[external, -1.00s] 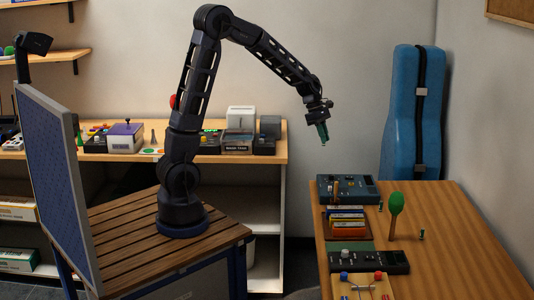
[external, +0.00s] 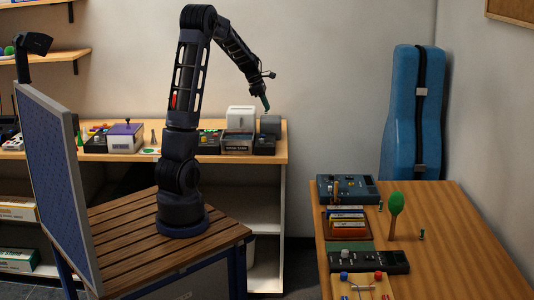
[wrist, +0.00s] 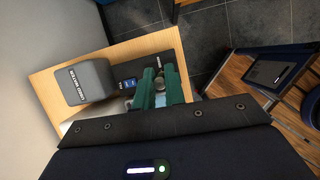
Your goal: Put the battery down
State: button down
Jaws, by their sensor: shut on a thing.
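My gripper (wrist: 161,86), with green fingers, is shut on the battery (wrist: 160,99). Only a small greyish part of the battery shows between the fingers. In the external view my gripper (external: 266,104) hangs over the right end of the back shelf, and the battery is too small to make out there. In the wrist view the fingers are over a black device (wrist: 126,71) with a small blue display. I cannot tell whether the battery touches it.
A grey labelled box (wrist: 92,81) stands beside the black device; it also shows in the external view (external: 270,125). A white appliance (external: 241,118) and several small devices stand to its left. The wooden shelf edge (wrist: 158,40) is close. The right-hand table (external: 460,240) is partly clear.

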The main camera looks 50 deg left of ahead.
aim_at(230, 135)
jog(key=s+a+r+n+y, duration=0.15)
jog(key=s+a, duration=0.25)
jog(key=a, duration=0.5)
jog(key=s+a+r+n, duration=0.1)
jog(key=s+a+n, duration=0.15)
jog(key=a, duration=0.65)
jog(key=shift+m+t, duration=0.3)
jog(key=f, duration=2)
jog(key=shift+s+d+f, duration=0.1)
jog(key=shift+s, duration=0.25)
jog(key=shift+f, duration=0.15)
jog(key=c, duration=1.5)
grip_release()
jog(key=v, duration=1.2)
